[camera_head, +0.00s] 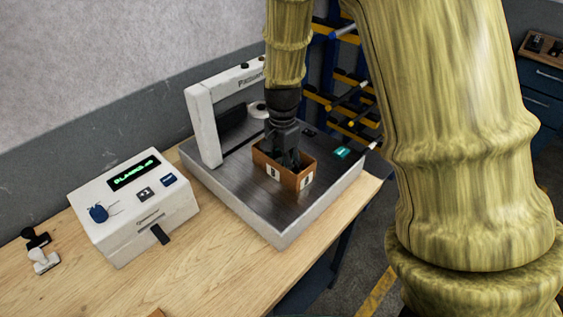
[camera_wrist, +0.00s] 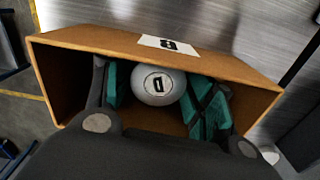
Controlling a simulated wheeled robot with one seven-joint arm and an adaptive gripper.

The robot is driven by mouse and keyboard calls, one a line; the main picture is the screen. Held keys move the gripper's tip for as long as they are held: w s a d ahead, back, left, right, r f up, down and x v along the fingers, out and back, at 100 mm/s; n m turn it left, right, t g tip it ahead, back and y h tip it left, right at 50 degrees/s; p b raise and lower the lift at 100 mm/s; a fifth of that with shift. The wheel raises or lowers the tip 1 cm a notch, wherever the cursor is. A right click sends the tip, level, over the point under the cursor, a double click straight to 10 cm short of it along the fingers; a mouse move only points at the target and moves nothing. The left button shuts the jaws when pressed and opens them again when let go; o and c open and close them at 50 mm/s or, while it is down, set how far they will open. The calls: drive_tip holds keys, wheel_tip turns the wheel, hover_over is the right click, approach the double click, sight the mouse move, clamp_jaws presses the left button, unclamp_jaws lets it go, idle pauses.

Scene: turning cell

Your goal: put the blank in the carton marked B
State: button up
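The carton (camera_head: 293,181) is a small open brown box on a metal plate. A white label on its wall reads B in the wrist view (camera_wrist: 168,43). My gripper (camera_head: 285,160) points down into the carton. In the wrist view the blank (camera_wrist: 158,86), a pale grey round piece with a dark mark in a white patch on its end, is inside the carton walls. The green finger pads of my gripper (camera_wrist: 160,100) stand on both sides of it and look to touch it. The blank's lower part and whether it rests on the carton floor are hidden.
The metal plate (camera_head: 228,184) belongs to a machine with a white frame (camera_head: 203,125) behind the carton. A white control box (camera_head: 135,205) with a green display stands left on the wooden table (camera_head: 215,270). A rack stands behind.

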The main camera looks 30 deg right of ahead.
drive_tip(key=shift+o, duration=1.2)
drive_tip(key=shift+s+r, duration=0.1)
wheel_tip(320, 180, up, 12)
drive_tip(key=b, duration=0.2)
